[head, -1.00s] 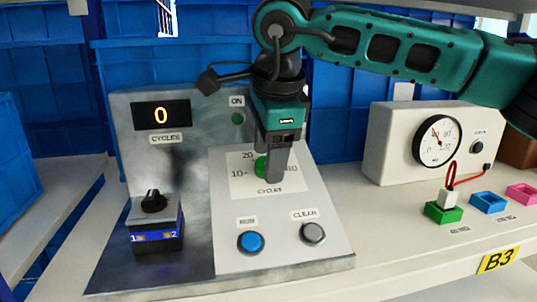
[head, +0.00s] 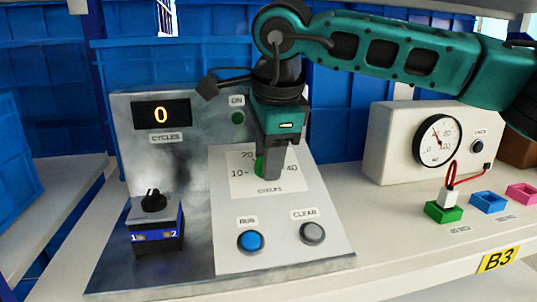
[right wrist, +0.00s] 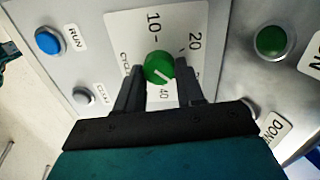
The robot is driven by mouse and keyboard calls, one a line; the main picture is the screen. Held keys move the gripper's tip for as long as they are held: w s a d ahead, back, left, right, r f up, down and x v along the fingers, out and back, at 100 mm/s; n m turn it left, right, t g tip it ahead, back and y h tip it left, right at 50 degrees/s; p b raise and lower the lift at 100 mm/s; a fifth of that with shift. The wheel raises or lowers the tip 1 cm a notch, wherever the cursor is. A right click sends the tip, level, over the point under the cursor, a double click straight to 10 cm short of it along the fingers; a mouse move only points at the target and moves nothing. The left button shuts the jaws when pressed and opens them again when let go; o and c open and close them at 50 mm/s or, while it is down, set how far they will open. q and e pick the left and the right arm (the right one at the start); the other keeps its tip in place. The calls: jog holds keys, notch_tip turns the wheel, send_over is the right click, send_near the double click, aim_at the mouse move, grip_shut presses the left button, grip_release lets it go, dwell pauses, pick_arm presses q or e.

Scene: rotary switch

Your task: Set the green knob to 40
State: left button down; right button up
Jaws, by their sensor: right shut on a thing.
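The green knob (head: 260,166) sits on a white dial plate (head: 240,188) on the sloped panel, mostly hidden behind my right gripper (head: 272,172). The right wrist view shows the knob (right wrist: 158,66) between the two fingers of my right gripper (right wrist: 160,75), which is shut on it. The knob's white pointer line slants to the lower right in that view, a little to the side of the 40 mark (right wrist: 164,93). The 10 and 20 marks also show; the 30 mark is hidden. The display (head: 161,115) reads 0. My left gripper is not in view.
A blue RUN button (head: 250,241) and a grey CLEAR button (head: 312,233) lie below the dial. A black selector (head: 153,201) is at left. A green ON lamp (head: 238,118) is above. A gauge box (head: 400,165) and coloured trays stand at right.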

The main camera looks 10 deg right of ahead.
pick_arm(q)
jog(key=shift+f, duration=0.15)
pick_arm(e)
jog(key=shift+f+m+b, duration=0.15)
jog(key=shift+m+b, duration=0.45)
jog(key=shift+m, duration=0.1)
jog(key=m+b, duration=0.2)
jog(key=m, duration=0.1)
jog(key=shift+f, duration=0.1)
jog(key=m+b, duration=0.1)
jog(key=m, duration=0.1)
jog(key=shift+s+m+b, duration=0.1)
jog(key=shift+m+b, duration=0.25)
jog(key=shift+m, duration=0.05)
jog(key=shift+m+b, duration=0.4)
jog(key=shift+m, duration=0.4)
jog(key=shift+a+m+b, duration=0.1)
jog(key=shift+m+b, duration=0.2)
jog(key=shift+m, duration=0.4)
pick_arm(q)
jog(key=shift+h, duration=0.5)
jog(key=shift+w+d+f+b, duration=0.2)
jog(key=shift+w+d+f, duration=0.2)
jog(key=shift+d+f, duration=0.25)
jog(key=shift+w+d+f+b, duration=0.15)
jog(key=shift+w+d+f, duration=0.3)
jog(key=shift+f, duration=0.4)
pick_arm(e)
jog(key=shift+o, duration=0.2)
jog(key=shift+m, duration=0.8)
